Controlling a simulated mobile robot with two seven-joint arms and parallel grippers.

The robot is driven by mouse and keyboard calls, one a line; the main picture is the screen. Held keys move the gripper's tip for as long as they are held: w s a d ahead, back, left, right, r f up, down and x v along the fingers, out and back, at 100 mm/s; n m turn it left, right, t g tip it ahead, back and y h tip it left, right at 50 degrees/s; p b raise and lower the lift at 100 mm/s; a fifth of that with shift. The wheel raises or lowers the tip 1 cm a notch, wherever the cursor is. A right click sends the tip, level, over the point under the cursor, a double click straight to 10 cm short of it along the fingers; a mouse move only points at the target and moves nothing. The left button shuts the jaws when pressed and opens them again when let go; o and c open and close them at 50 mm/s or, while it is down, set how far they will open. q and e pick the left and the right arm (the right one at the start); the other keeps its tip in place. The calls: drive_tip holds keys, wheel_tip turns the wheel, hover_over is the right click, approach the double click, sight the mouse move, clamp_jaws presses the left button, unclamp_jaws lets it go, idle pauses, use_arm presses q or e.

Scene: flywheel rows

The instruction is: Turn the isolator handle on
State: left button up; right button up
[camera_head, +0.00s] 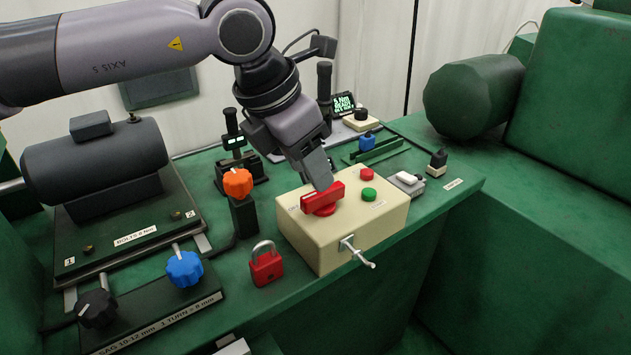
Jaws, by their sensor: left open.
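The red isolator handle (322,198) sits on top of the cream box (340,236), near its left half. My left gripper (322,184) comes down from above, its fingertips at the handle's far side, touching it or very close. The fingers overlap in this view, so the gap between them and any contact are hidden. The gripper is open. A red button (366,174) and a green button (368,195) are on the box right of the handle. My right gripper is not in view.
A red padlock (266,264) stands left of the box. A metal hasp (357,252) sticks out from the box's front. An orange knob (238,183) on a post stands behind left, a blue knob (184,270) front left. A motor (96,160) fills the left.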

sight(323, 199)
use_arm(q)
drive_tip(key=x, duration=0.5)
drive_tip(key=shift+f, duration=0.15)
clamp_jaws()
